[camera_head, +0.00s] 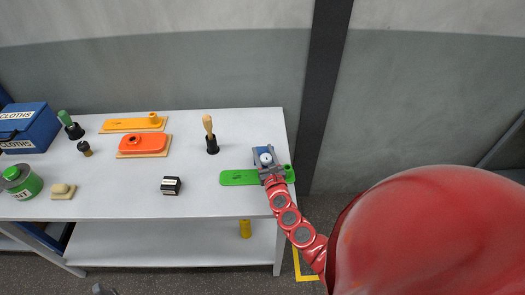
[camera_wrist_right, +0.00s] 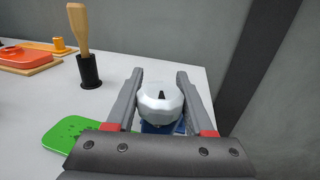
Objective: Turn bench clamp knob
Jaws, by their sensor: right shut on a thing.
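The bench clamp has a round white knob with a black mark on it (camera_wrist_right: 161,97) above a blue body (camera_wrist_right: 157,128). It stands at the right end of the bench, and its knob also shows in the head view (camera_head: 265,157). My right gripper (camera_wrist_right: 160,82) is shut on the knob, one grey finger on each side of it. In the head view my right gripper (camera_head: 266,163) reaches over the bench's right front corner. A small grey shape at the bottom edge of the head view may be my left gripper; too little shows to tell.
A green plate (camera_head: 238,178) lies beside the clamp, partly under my right gripper. A wooden-handled tool in a black holder (camera_head: 211,140) stands to the left. A black box (camera_head: 171,186), orange pieces on boards (camera_head: 143,144) and a blue box (camera_head: 35,130) are farther left.

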